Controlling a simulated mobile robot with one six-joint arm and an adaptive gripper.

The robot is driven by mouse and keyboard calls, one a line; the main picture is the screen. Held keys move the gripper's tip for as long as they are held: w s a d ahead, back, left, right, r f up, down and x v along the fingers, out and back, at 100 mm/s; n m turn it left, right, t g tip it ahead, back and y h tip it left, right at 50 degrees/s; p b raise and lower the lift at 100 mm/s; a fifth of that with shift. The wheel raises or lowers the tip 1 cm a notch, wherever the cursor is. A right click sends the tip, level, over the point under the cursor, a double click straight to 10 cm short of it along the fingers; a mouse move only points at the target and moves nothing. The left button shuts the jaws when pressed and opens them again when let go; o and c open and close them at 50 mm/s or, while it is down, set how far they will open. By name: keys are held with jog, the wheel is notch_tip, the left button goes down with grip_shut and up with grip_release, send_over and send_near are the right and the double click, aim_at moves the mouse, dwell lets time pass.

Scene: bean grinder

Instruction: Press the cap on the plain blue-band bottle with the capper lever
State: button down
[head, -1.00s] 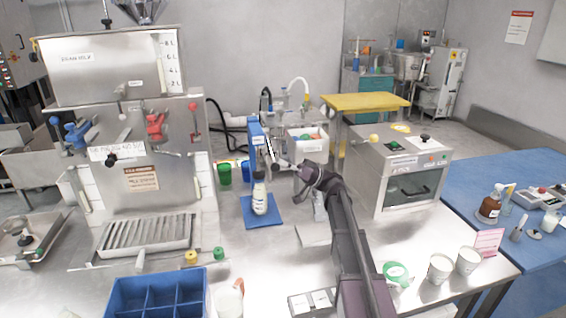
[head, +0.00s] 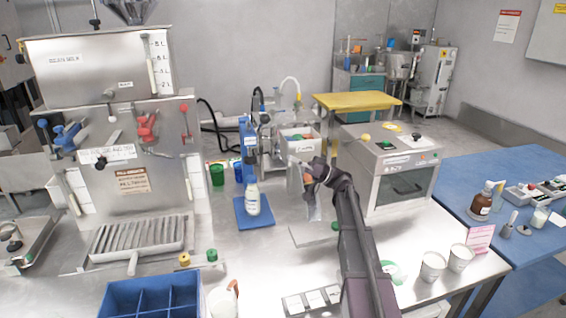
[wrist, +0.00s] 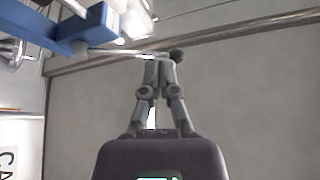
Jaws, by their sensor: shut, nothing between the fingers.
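A white bottle (head: 252,199) with a pale top stands upright on a blue mat (head: 240,222) in the head view; its band and cap are too small to read. The blue capper column (head: 248,140) rises just behind it. In the head view my wrist is right of the bottle and the fingertips are not clear.
A white bin (head: 298,148) stands behind my wrist, and a steel oven-like box (head: 400,180) is to the right. A blue divided crate (head: 150,303) is at the front left. White cups (head: 432,266) stand at the front right. Bare steel counter lies around the mat.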

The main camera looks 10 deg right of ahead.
jog(key=shift+w+b+v, duration=0.15)
jog(key=shift+b+v, duration=0.2)
jog(key=shift+v, duration=0.65)
jog(key=shift+w+b+v, duration=0.15)
jog(key=shift+b+v, duration=0.15)
jog(key=shift+v, duration=0.65)
